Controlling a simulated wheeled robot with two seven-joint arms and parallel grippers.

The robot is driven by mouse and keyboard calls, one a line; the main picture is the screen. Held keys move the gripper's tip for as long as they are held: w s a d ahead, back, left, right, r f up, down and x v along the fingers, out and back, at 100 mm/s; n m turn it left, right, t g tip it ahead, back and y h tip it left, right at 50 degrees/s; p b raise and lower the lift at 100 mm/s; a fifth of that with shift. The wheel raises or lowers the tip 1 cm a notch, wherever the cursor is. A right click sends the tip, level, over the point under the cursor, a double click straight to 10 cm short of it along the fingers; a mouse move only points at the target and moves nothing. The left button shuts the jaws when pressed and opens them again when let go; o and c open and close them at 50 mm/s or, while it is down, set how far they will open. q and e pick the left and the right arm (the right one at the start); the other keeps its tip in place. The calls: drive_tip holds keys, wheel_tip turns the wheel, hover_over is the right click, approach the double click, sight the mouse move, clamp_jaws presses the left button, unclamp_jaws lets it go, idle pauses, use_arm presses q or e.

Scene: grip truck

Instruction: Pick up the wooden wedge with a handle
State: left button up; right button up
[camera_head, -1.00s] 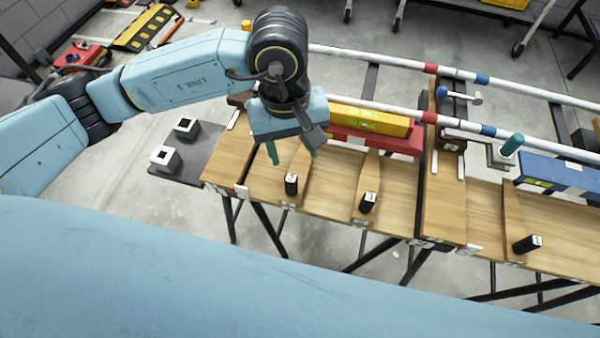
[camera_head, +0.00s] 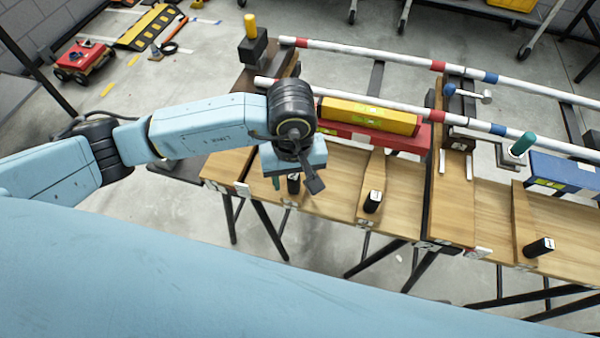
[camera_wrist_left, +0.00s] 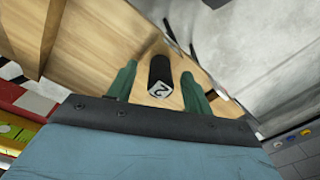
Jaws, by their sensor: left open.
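A wooden wedge with a black upright handle (camera_head: 294,184) stands on the workbench under my left gripper, and the gripper hides most of its wood in the head view. In the left wrist view, the black handle (camera_wrist_left: 159,72) with a white "2" label lies between the two green fingers. My left gripper (camera_head: 286,183) is open, with one finger on each side of the handle; I cannot tell whether they touch it. Two similar wedges with black handles stand to the right, one in the middle (camera_head: 376,170) and one at the far right (camera_head: 522,220). My right gripper is not in view.
The wooden workbench (camera_head: 400,200) stands on black legs. Yellow (camera_head: 368,116) and red (camera_head: 410,139) beams lie behind the handles. White poles (camera_head: 390,108) with red and blue bands run along the back. A blue block (camera_head: 565,172) is at right.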

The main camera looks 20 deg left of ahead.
use_arm(q)
drive_tip(key=shift+f, duration=0.6)
clamp_jaws()
drive_tip(key=shift+r, duration=0.15)
